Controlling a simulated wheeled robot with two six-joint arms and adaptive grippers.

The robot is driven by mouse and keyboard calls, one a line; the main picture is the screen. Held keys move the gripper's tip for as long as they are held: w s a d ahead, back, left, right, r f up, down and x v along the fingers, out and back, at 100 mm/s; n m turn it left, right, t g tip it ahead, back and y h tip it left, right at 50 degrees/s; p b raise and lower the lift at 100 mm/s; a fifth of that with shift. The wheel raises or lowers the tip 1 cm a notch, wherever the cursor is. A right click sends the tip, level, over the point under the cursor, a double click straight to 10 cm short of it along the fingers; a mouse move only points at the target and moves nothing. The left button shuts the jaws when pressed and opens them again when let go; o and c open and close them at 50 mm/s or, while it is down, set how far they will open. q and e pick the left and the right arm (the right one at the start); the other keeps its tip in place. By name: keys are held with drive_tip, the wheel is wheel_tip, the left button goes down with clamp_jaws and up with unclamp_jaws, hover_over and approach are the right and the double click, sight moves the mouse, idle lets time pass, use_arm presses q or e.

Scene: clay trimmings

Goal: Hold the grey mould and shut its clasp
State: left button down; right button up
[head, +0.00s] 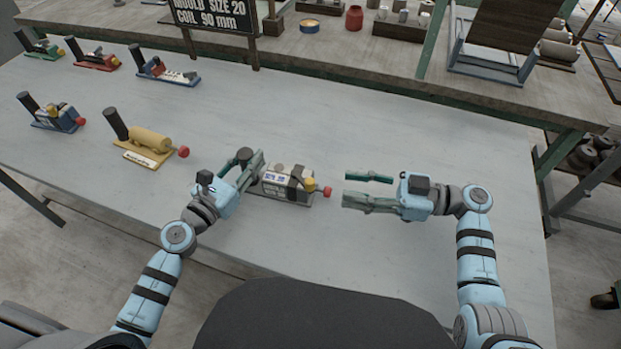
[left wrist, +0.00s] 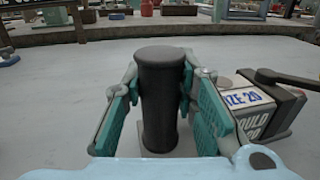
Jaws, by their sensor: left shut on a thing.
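The grey mould (head: 283,184) stands on the table in front of me, with a white "SIZE 20" label that also shows on the mould in the left wrist view (left wrist: 256,112). A black upright handle (left wrist: 160,100) is at its left end. My left gripper (head: 252,160) is shut around that handle. At the mould's right end are a yellow piece (head: 310,184) and a red knob (head: 327,191). A dark lever (left wrist: 288,79) lies over its top; I cannot tell the clasp's exact state. My right gripper (head: 347,187) is open and empty, just right of the red knob, apart from it.
A yellow mould (head: 150,139) and a blue one (head: 58,118) stand to the left. Several more stand at the far left. A sign (head: 213,14) reading "MOULD SIZE 20 COIL 90 mm" stands at the back.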

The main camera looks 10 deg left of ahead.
sight(310, 181)
drive_tip(key=a, duration=0.9)
drive_tip(key=shift+a, duration=0.3)
clamp_jaws()
